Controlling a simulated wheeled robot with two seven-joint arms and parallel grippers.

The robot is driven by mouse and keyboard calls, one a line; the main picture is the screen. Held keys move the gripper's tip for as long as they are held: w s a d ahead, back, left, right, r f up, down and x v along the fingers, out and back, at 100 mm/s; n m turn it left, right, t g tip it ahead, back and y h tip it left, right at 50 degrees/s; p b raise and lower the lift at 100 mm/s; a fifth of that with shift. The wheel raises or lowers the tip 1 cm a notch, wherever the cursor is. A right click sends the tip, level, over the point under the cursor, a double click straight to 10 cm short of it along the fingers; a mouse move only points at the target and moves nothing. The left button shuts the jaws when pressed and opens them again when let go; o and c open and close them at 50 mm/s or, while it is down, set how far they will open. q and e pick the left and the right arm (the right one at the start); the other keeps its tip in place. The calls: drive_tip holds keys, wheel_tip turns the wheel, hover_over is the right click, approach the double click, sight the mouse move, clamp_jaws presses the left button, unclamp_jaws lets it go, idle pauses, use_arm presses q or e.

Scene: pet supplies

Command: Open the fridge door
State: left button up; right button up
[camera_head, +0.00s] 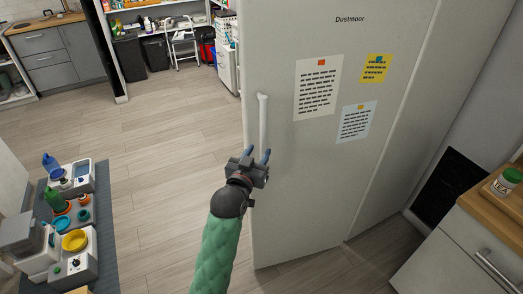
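The tall light-grey fridge (320,190) stands at centre right, labelled "Dustmoor". Its door looks shut, with no gap visible. A vertical pale bar handle (263,115) runs along the left side of the door. My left gripper (258,153), on a green-sleeved arm, is at the handle's lower end. The handle's lower end is hidden by the gripper. My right gripper is not in view.
Notes hang on the fridge front, including a white sheet (317,88). A wooden-topped cabinet (465,255) with a jar stands at right. A dark mat (107,250) with pet feeders and bowls lies at lower left. The wooden floor left of the fridge is clear.

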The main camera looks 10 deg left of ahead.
use_arm(q)
drive_tip(key=shift+s+a, duration=0.1)
drive_tip(key=shift+s, duration=0.75)
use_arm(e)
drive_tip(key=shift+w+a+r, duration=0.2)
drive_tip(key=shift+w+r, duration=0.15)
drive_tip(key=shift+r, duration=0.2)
